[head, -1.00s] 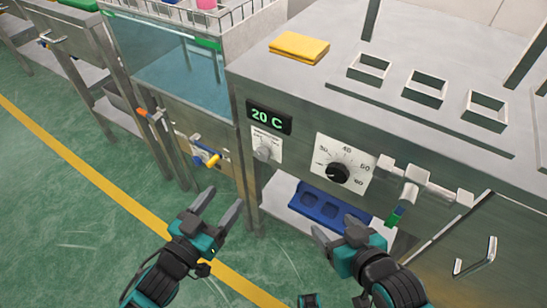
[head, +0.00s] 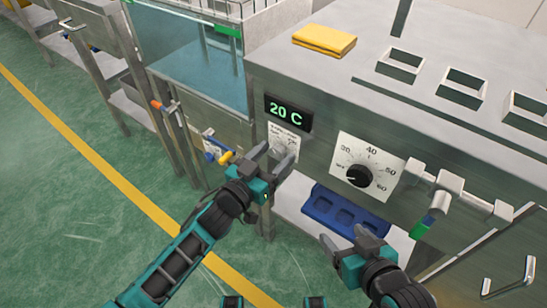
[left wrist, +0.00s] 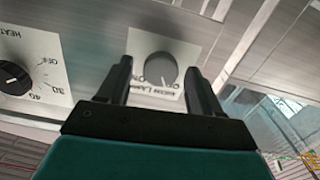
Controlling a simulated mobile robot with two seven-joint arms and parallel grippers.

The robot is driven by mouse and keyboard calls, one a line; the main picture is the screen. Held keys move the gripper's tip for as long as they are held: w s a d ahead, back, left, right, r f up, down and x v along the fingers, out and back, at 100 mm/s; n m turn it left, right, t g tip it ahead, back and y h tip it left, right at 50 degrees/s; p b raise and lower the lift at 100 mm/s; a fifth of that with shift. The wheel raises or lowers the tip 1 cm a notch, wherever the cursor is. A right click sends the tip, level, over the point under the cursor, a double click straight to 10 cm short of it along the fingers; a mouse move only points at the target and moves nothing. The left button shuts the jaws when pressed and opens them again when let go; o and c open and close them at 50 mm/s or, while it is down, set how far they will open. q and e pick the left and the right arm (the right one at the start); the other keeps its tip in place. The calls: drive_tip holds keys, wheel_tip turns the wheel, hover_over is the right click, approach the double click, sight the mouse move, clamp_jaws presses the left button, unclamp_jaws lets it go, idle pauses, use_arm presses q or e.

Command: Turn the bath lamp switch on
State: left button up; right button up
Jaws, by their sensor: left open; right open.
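The bath lamp switch is a round grey knob (head: 279,140) on a white plate under the 20 C display. In the left wrist view the knob (left wrist: 160,68) shows between my fingertips, with lettering around it partly hidden. My left gripper (head: 270,160) is open at the front of the plate, its fingers pointing at the panel on either side of the knob. I cannot tell whether they touch it. My right gripper (head: 346,238) is open and empty, in front of the blue tray, lower right of the switch.
A black heater dial (head: 359,175) sits right of the switch. Right of it a pipe valve (head: 440,200) juts out. A blue tray (head: 340,215) lies on the shelf below. A glass-walled bath (head: 190,60) stands left. A yellow cloth (head: 324,40) lies on top.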

use_arm(q)
drive_tip(key=shift+w+d, duration=0.1)
drive_tip(key=shift+w, duration=0.1)
drive_tip(key=c, duration=1.1)
